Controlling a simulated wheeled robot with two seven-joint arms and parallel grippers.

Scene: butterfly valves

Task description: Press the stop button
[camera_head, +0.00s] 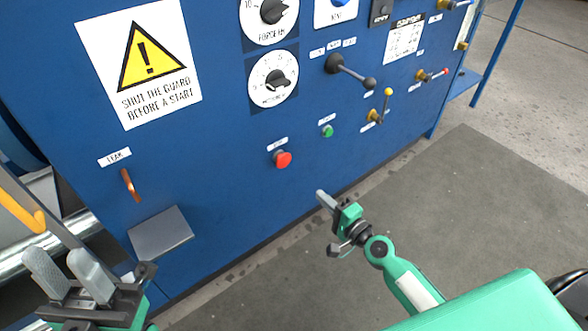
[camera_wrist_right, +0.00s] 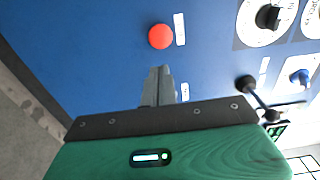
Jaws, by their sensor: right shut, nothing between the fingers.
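The red stop button (camera_head: 282,159) sticks out from the blue panel, with a small white label above it. It also shows in the right wrist view (camera_wrist_right: 161,36), straight beyond the fingertips. My right gripper (camera_head: 321,195) is shut and empty, in front of the panel and lower right of the red button in the head view. In the wrist view its fingers (camera_wrist_right: 159,72) point at the panel just short of the button, with a gap visible in the picture. My left gripper (camera_head: 68,270) is at the lower left, its two fingers apart and nothing between them.
A green button (camera_head: 327,131) sits right of the red one. Levers with a black knob (camera_head: 369,84) and a yellow knob (camera_head: 388,92) project further right. A copper handle (camera_head: 131,186) and a grey plate (camera_head: 160,232) are at left. The floor mat (camera_head: 470,200) is clear.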

